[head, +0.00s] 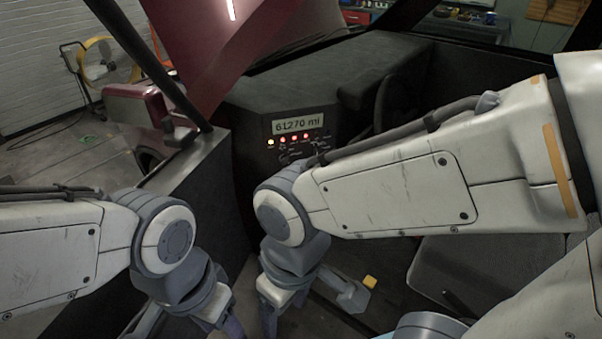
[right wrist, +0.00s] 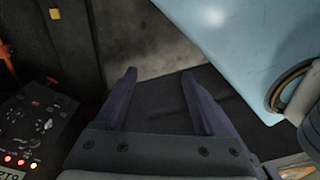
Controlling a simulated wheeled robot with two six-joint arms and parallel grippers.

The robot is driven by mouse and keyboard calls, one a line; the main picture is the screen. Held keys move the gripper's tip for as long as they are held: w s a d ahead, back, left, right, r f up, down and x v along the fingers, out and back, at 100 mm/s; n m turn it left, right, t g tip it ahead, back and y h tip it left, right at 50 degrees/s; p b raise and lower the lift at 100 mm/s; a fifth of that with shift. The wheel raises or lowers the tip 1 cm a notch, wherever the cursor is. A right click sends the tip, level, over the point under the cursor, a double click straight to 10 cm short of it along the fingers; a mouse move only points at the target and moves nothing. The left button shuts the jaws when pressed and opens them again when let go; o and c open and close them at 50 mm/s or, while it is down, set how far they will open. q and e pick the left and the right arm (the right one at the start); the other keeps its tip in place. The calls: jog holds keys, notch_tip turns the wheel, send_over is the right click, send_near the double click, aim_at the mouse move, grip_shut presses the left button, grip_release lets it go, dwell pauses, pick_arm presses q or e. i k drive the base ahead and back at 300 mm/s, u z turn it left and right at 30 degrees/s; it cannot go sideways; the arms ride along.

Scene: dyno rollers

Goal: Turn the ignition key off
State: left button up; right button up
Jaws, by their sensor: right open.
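The dark instrument panel (head: 292,142) stands ahead with a lit display (head: 298,124) reading 61270 mi. Red and amber lamps (head: 294,137) glow below the display. I cannot make out the ignition key for certain. In the right wrist view the panel (right wrist: 36,122) shows at the left with small knobs and switches, its lamps (right wrist: 20,160) lit. My right gripper (head: 283,325) hangs low in front of the panel, pointing down. Its two fingers stand apart and empty in the right wrist view (right wrist: 157,74). My left gripper (head: 228,328) is at the bottom, its fingertips cut off.
A dark steering wheel rim (head: 381,105) rises by the panel. The car's sill and pillar (head: 150,70) bound the left. A light-blue surface (right wrist: 250,50) fills the right wrist view's upper right.

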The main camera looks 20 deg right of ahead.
aim_at(283, 157)
jog(key=k, duration=1.25)
jog(key=z, duration=0.85)
jog(key=i, duration=1.55)
jog(key=u, duration=0.9)
